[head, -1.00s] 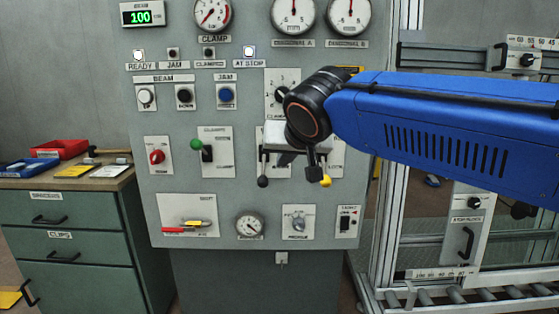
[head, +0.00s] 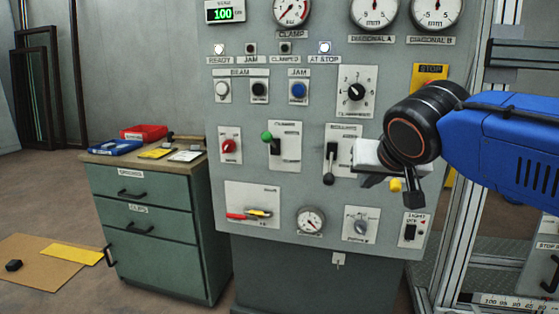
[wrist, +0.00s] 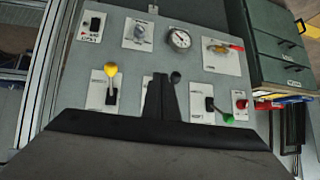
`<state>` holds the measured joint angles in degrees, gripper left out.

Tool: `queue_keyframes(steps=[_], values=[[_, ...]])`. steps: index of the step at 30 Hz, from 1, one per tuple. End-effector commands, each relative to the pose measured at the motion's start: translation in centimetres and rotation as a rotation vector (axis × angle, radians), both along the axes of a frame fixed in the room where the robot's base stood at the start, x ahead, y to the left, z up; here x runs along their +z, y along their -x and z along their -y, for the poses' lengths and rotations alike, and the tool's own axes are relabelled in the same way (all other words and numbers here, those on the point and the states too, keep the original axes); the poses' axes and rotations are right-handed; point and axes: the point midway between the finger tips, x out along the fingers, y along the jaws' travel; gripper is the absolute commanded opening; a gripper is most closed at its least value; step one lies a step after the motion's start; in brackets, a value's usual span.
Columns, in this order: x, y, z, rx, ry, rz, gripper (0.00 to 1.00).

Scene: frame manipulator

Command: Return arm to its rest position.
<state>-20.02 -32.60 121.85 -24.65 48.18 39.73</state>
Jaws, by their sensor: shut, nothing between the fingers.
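My blue arm (head: 510,140) reaches in from the right in the head view. My gripper (head: 371,180) has a pale body and dark fingers and is in front of the panel's lower right. In the wrist view the dark fingers of my gripper (wrist: 160,95) are together with nothing between them. The grey control panel (head: 295,205) stands before me. A lever with a yellow knob (head: 396,184) is partly hidden behind my gripper; the yellow knob (wrist: 111,70) shows clearly in the wrist view. Whether the gripper touches the panel cannot be told.
A lever with a black knob (head: 328,180) is left of my gripper, and one with a green knob (head: 266,136) is farther left. A metal frame (head: 465,235) stands at the right.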

Motion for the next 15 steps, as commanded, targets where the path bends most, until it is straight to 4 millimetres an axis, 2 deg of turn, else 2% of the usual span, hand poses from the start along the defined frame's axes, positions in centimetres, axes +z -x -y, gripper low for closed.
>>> queue_keyframes(steps=[1, 3, 9, 12, 15], values=[[-2.2, 1.4, 1.3, -0.003, 0.015, -0.041, 0.0], [-5.5, 3.6, 2.8, 0.009, 0.037, -0.107, 0.0], [-14.6, 10.3, 5.5, 0.069, 0.063, -0.285, 0.0], [-18.2, 13.2, 5.9, 0.104, 0.059, -0.351, 0.0], [-20.7, 15.2, 6.0, 0.133, 0.051, -0.394, 0.0]])
